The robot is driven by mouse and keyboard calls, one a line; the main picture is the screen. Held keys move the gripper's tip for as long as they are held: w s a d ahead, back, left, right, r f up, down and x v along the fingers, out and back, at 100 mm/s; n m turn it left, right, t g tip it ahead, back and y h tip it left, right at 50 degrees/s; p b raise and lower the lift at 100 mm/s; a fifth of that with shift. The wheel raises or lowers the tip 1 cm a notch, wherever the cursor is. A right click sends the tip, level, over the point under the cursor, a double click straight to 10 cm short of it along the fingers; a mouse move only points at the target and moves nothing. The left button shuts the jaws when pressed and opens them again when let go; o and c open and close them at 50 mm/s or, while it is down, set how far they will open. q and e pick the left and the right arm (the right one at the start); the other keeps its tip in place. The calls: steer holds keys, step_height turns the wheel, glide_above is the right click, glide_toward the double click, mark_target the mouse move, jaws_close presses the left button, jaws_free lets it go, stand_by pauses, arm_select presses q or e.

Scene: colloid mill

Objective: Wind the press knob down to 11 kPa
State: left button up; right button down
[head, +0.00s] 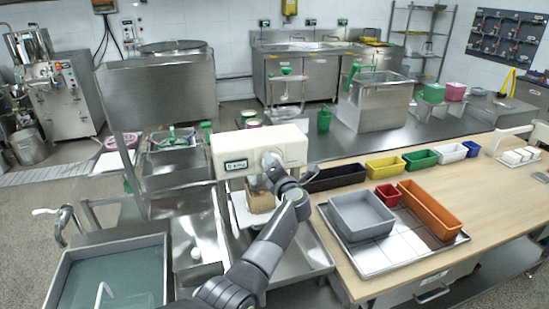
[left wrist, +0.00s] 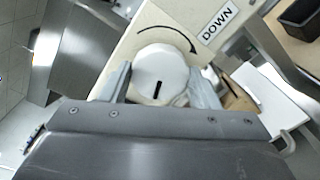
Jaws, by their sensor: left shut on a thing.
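The press is a cream-white box (head: 232,145) near the middle of the head view. A small display (head: 236,165) on its front seems to read 0 kPa, though the digits are tiny. In the left wrist view the round white press knob (left wrist: 160,72) has a black slot, with a curved arrow and a DOWN label (left wrist: 217,24) beside it. My left gripper (left wrist: 158,84) is shut on the knob, one finger on each side. In the head view my left gripper (head: 272,168) covers the knob. My right gripper is not in view.
A tan block (head: 260,201) sits under the press on a white plate. A wooden table (head: 480,190) at the right holds a grey bin (head: 361,215) on a tray and several coloured bins. A steel sink (head: 110,275) with water stands at the lower left.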

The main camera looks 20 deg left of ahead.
arm_select(q)
steer(key=shift+d+m+p, duration=0.1)
steer(key=shift+m+p, duration=2.85)
steer(key=shift+m, duration=1.95)
steer(key=shift+f, duration=0.1)
steer(key=o, duration=1)
